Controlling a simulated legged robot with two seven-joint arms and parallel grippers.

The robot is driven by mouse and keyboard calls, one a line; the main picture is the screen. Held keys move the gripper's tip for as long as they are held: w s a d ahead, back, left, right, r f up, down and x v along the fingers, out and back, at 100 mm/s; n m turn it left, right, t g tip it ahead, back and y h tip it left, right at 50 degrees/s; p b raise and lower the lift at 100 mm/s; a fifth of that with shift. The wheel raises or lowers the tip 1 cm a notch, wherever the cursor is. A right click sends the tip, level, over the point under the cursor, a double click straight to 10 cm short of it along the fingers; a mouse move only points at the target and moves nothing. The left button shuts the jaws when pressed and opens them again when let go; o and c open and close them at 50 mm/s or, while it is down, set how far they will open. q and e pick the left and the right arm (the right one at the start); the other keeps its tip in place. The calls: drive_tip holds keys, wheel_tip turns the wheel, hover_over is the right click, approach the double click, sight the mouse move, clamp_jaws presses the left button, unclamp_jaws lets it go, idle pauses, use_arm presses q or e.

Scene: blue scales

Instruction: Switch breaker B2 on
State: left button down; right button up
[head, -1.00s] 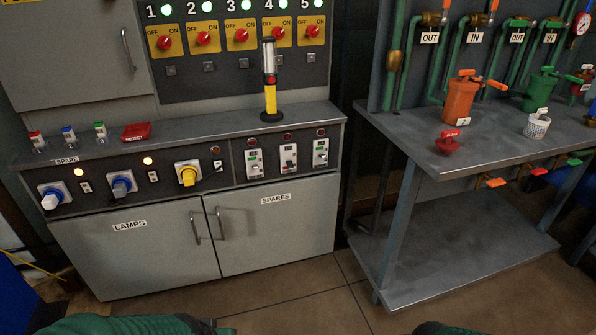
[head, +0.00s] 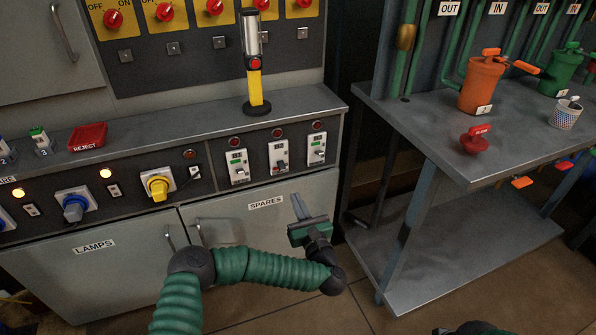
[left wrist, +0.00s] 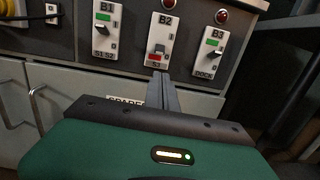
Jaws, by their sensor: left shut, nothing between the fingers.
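Breaker B2 (head: 279,158) is the middle of three white breakers on the dark panel. In the left wrist view, B2 (left wrist: 162,36) has its lever low on the plate with a red patch below it. Breakers B1 (left wrist: 104,30) and B3 (left wrist: 210,53), on either side, show green patches. My left gripper (head: 298,205) is shut and empty, below the breakers and in front of the SPARES door. In the left wrist view its fingers (left wrist: 161,80) point up toward the bottom of B2, apparently apart from it. My right gripper is not seen.
A yellow post lamp (head: 255,85) stands on the ledge above the breakers. Red lamps sit over each breaker. A yellow knob (head: 158,187) is to the left. A metal workbench (head: 470,160) with a red valve handle (head: 474,140) stands to the right.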

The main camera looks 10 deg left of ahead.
sight(281, 165)
use_arm(q)
drive_tip(key=shift+s+d, duration=0.1)
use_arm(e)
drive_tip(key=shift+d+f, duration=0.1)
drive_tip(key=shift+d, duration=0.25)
